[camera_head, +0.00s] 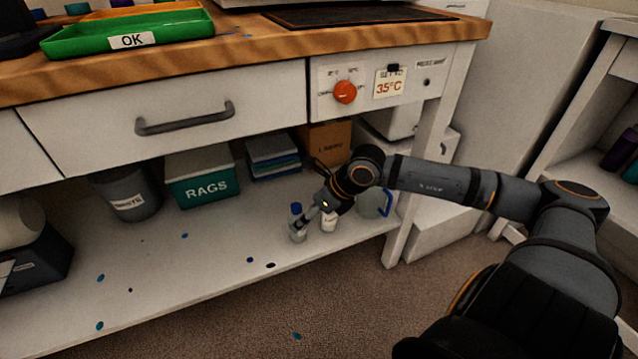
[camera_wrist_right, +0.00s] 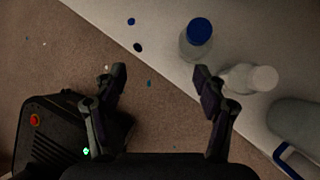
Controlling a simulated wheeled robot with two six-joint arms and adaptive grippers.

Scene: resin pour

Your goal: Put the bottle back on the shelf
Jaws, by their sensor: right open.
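A clear bottle with a blue cap (camera_head: 297,228) stands upright on the lower shelf (camera_head: 200,270) near its front edge. It also shows in the right wrist view (camera_wrist_right: 193,45). A white-capped bottle (camera_head: 329,222) stands just to its right; the right wrist view shows it too (camera_wrist_right: 242,78). My right gripper (camera_head: 313,211) is at these bottles. In the right wrist view its fingers (camera_wrist_right: 160,74) are apart with only floor and shelf edge between them. The blue-capped bottle is just past the right-hand fingertip; I cannot tell whether they touch. My left gripper is out of view.
A jug with a blue handle (camera_head: 372,203) stands right of the bottles, partly behind my arm. A RAGS box (camera_head: 203,188), a waste bin (camera_head: 128,195) and a cardboard box (camera_head: 327,140) stand further back. The worktop and drawer (camera_head: 180,115) overhang the shelf. The shelf's front middle is mostly clear.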

